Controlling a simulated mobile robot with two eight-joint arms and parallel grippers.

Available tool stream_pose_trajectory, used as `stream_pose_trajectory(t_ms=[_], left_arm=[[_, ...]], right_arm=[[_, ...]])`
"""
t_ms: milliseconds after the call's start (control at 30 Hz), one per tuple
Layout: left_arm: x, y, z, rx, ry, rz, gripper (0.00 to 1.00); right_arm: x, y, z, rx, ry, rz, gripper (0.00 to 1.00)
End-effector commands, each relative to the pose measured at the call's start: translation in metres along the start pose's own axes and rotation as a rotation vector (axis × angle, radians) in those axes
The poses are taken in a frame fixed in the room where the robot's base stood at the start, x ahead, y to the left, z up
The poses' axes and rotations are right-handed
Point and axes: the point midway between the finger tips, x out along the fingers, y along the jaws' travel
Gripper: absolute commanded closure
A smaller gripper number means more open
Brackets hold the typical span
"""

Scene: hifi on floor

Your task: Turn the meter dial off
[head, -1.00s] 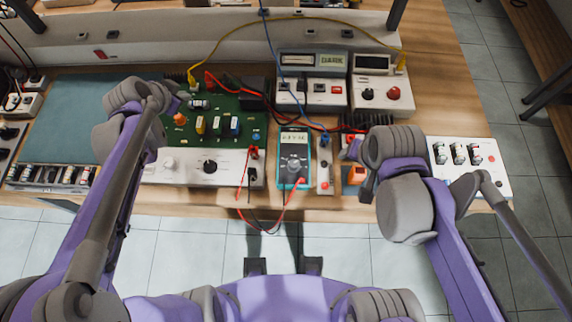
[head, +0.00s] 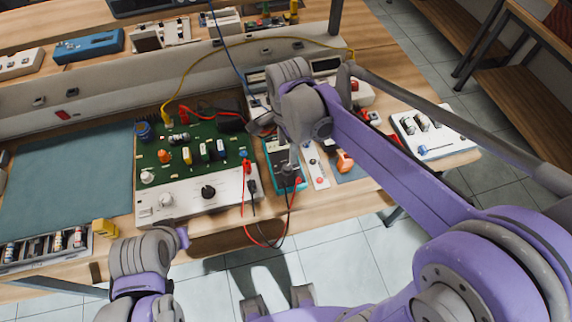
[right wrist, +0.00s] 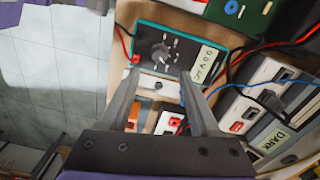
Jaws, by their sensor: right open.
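The meter (head: 281,157) is a teal handheld multimeter lying on the bench, partly hidden by my right arm in the head view. In the right wrist view the meter (right wrist: 201,46) shows its dark face, a lit display and a round dial (right wrist: 163,52) with a light pointer mark. My right gripper (right wrist: 160,76) is open and empty, its two fingers reaching toward the meter's dial end. The dial appears between and beyond the fingertips, apart from them. In the head view my left wrist is low at the bench's front edge; its fingers cannot be made out.
A green circuit board (head: 190,143) with a white knob panel (head: 185,200) stands left of the meter. Red and black leads (head: 246,215) hang over the front edge. A white switch box (head: 432,132) is at right. The blue mat (head: 65,185) is clear.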

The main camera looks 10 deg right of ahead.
Motion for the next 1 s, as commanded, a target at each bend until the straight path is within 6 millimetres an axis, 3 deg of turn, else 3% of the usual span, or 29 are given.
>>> stream_pose_trajectory(t_ms=[200,400,833,1000], left_arm=[[0.004,0.0,0.004,0.0,-0.003,0.0,1.0],[0.006,0.0,0.006,0.001,-0.005,0.0,1.0],[0.007,0.0,0.006,0.001,-0.005,0.001,1.0],[0.007,0.0,0.006,0.001,-0.005,0.001,1.0]], right_arm=[[0.045,0.0,0.0,-0.001,0.0,0.0,0.37],[0.073,0.0,0.0,-0.002,0.0,0.0,0.37],[0.084,0.0,0.0,-0.002,0.0,-0.001,0.37],[0.084,0.0,0.0,-0.002,0.0,-0.001,0.66]])
